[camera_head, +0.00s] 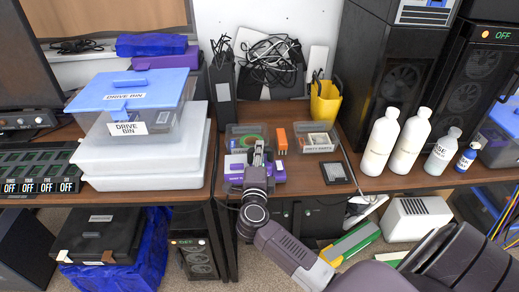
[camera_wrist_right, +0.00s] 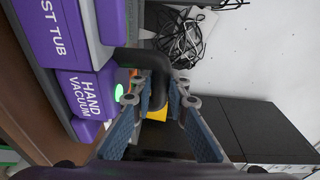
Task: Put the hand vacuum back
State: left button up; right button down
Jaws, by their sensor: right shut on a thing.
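The hand vacuum (camera_head: 234,167) is purple and pale grey and is at the front edge of the desk, in the middle of the head view. My right gripper (camera_head: 259,158) is over it and hides part of it. In the right wrist view the vacuum's purple body (camera_wrist_right: 84,94) shows its label, beside a purple dust tub part (camera_wrist_right: 62,32). There my right gripper (camera_wrist_right: 158,95) is shut on the vacuum's black bent handle. Whether the vacuum touches the desk is hard to tell. My left gripper is not in view.
Behind the vacuum are a clear tray with a green item (camera_head: 247,130), an orange block (camera_head: 281,140) and a parts tray (camera_head: 316,138). White bottles (camera_head: 381,143) stand to the right. Stacked bins (camera_head: 140,160) stand to the left. A dark square pad (camera_head: 335,172) lies near the edge.

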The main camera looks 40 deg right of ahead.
jog(key=shift+f, duration=0.2)
dwell(0.5)
jog(key=c, duration=2.1)
grip_release()
jog(key=shift+f, duration=0.1)
jog(key=o, duration=0.6)
jog(key=shift+c, duration=0.2)
jog(key=shift+s+f, duration=0.1)
jog(key=shift+f, duration=0.05)
jog(key=shift+r, duration=0.25)
jog(key=shift+a, duration=0.1)
jog(key=v, duration=0.7)
jog(key=shift+s, duration=0.2)
